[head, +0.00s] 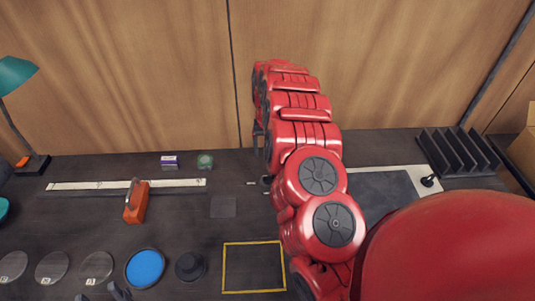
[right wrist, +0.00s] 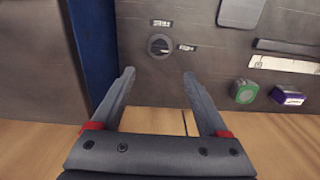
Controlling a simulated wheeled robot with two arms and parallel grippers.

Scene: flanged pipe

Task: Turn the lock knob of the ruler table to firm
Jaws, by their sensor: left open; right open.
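The lock knob (right wrist: 160,46) is a small round dark dial on the dark tabletop, with a lighter mark on its face. Two small label plates (right wrist: 187,47) sit beside it, too small to read. In the head view the knob (head: 266,182) shows just left of my right arm. My right gripper (right wrist: 158,78) is open and empty, its fingertips spread on either side of the knob's line and apart from it. My left gripper (head: 101,292) is open and empty at the bottom edge, far from the knob.
A white ruler strip (head: 90,185) lies at the back left, with an orange block (head: 137,202) by it. A purple box (head: 170,162) and green box (head: 205,161) stand behind. A blue panel (right wrist: 95,45) is left in the wrist view. The wooden wall (head: 130,80) is close behind.

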